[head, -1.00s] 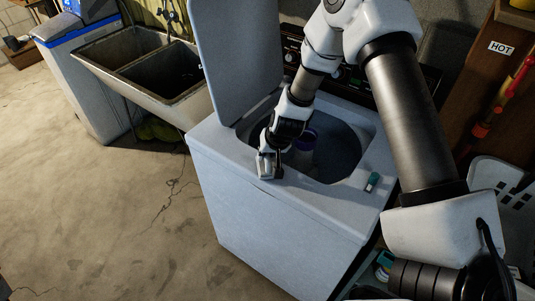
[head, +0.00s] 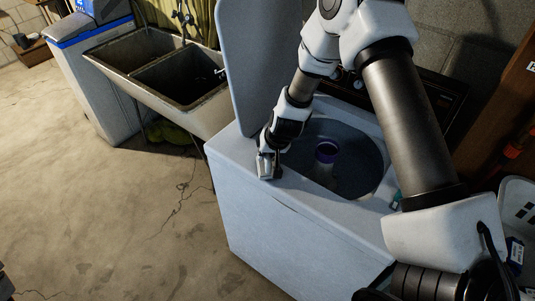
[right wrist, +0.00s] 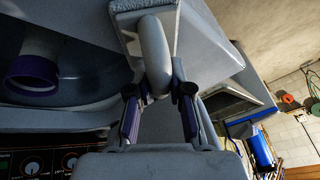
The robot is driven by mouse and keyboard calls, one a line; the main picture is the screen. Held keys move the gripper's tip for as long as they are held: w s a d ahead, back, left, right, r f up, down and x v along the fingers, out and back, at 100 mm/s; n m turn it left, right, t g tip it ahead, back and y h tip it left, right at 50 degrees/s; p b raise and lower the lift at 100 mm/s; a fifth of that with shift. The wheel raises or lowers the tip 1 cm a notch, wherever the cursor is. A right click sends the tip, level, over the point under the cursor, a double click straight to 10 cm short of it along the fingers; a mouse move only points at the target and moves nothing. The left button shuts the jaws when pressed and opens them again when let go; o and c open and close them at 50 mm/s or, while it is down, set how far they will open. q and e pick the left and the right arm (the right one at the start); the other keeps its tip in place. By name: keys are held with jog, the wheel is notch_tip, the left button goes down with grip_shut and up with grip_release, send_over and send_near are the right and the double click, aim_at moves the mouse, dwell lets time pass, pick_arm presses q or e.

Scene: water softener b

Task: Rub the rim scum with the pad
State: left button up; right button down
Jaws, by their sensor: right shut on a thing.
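My right gripper (head: 268,165) is low over the front left part of the washer's top rim, left of the tub opening. In the right wrist view the gripper (right wrist: 160,100) is shut on the grey curved handle of the pad (right wrist: 143,15). The pad's pale, rough edge shows beyond the handle; its underside is hidden, so I cannot tell if it touches the rim. The white washer (head: 290,235) stands with its lid (head: 258,55) raised. I cannot make out scum on the rim. My left gripper is not in view.
A purple-topped agitator (head: 326,150) stands in the tub. A small teal item (head: 397,200) lies on the rim's right side, partly behind my arm. A double sink (head: 165,75) and a blue-topped white cabinet (head: 95,80) stand left. The floor (head: 100,210) in front is clear.

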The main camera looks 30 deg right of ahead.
notch_tip(320, 180, up, 2)
jog(key=shift+w+r, duration=0.1)
jog(key=p+v, duration=0.2)
jog(key=v, duration=0.1)
jog(key=shift+w+d, duration=0.1)
jog(key=shift+w, duration=0.05)
jog(key=shift+w+r+p, duration=0.3)
jog(key=shift+r+p, duration=0.7)
jog(key=shift+p, duration=0.25)
jog(key=shift+r, duration=0.25)
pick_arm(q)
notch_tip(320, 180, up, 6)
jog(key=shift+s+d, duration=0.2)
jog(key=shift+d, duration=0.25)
pick_arm(e)
jog(key=shift+s+r, duration=0.2)
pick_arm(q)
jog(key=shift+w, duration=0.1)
pick_arm(e)
jog(key=shift+w+f, duration=0.1)
